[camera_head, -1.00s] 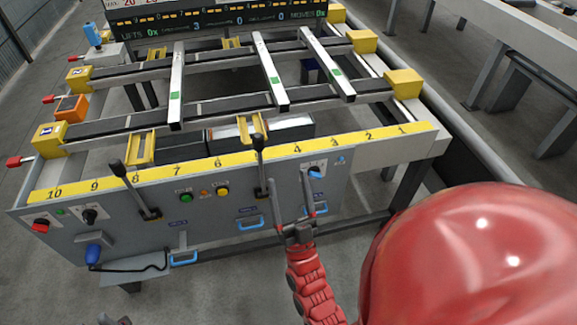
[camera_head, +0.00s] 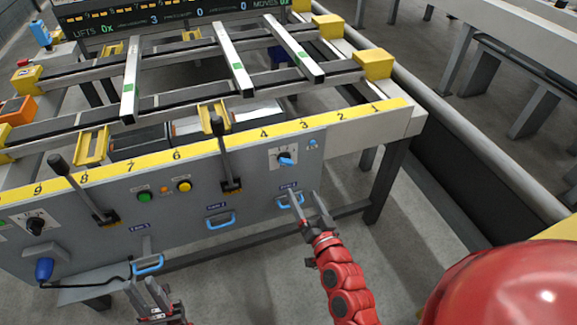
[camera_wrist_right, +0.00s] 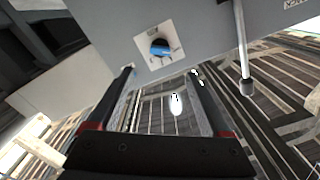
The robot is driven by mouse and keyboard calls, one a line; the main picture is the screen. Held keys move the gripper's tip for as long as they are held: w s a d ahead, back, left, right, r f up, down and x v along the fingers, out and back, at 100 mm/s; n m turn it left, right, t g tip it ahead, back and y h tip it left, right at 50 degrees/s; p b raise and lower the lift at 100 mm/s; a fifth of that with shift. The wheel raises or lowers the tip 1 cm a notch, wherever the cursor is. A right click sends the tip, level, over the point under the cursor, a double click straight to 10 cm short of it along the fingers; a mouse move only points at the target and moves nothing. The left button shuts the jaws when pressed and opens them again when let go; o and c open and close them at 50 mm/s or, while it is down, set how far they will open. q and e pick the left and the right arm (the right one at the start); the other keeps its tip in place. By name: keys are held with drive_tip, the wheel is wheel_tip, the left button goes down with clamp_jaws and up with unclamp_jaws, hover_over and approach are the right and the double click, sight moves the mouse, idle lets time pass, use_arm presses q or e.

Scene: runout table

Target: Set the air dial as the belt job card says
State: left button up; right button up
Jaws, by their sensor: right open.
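The air dial is a blue knob (camera_head: 286,159) on a white plate on the grey front panel, below numbers 3 and 4. It also shows in the right wrist view as a blue knob (camera_wrist_right: 160,48), ahead of the fingers and apart from them. My right gripper (camera_head: 306,205) is open and empty, below the dial and near the right blue handle; in the wrist view its two fingers (camera_wrist_right: 160,75) are spread apart. My left gripper (camera_head: 150,290) is low in front of the panel, its fingers apart and nothing seen between them. The job card is not recognisable in view.
Two black-knobbed levers (camera_head: 226,155) (camera_head: 85,190) stick out of the panel. Blue handles (camera_head: 220,221) hang along its lower part. A green button (camera_head: 144,197) and a yellow button (camera_head: 184,185) sit between the levers. A numbered yellow strip (camera_head: 355,113) runs along the top edge.

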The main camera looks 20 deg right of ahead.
sight(287, 165)
drive_tip(key=w, duration=1.2)
drive_tip(key=shift+a, duration=0.25)
clamp_jaws()
